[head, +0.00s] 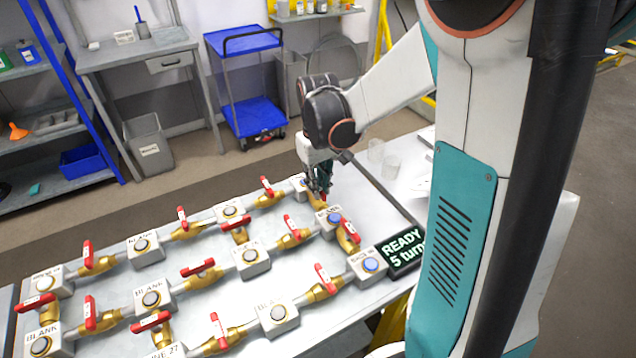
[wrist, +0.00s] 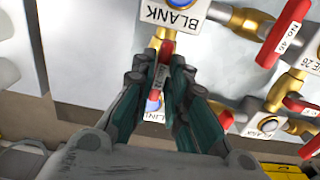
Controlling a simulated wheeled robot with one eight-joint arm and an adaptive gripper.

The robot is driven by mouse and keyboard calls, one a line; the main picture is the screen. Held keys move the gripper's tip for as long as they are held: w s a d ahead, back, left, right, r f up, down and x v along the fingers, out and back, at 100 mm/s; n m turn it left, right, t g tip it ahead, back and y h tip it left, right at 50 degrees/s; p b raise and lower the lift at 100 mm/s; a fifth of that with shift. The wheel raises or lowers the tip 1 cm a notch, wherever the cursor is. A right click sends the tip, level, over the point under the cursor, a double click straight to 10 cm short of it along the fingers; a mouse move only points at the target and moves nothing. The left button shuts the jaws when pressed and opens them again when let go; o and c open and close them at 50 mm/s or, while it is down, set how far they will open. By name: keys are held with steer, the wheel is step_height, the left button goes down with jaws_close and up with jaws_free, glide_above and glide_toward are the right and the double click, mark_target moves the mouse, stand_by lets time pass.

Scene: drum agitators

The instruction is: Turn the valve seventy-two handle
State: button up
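My gripper (head: 322,190) points down at the far right corner of the pipe table. In the wrist view my gripper (wrist: 163,70) has its two teal-padded fingers on either side of a red valve handle (wrist: 167,47). The tag on this handle is partly hidden, and I cannot read its full number. A blue button and a partly hidden "LINE" label (wrist: 154,115) show between the fingers.
Several brass valves with red handles, such as one by the front (head: 325,279), stand in rows on the table. A display (head: 402,249) reads "READY 5 turn", cut off by my arm. Clear cups (head: 391,166) stand near the back edge. A blue cart (head: 250,115) stands behind.

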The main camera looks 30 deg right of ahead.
steer(key=shift+o, duration=0.8)
steer(key=shift+r, duration=0.1)
step_height(320, 180, up, 12)
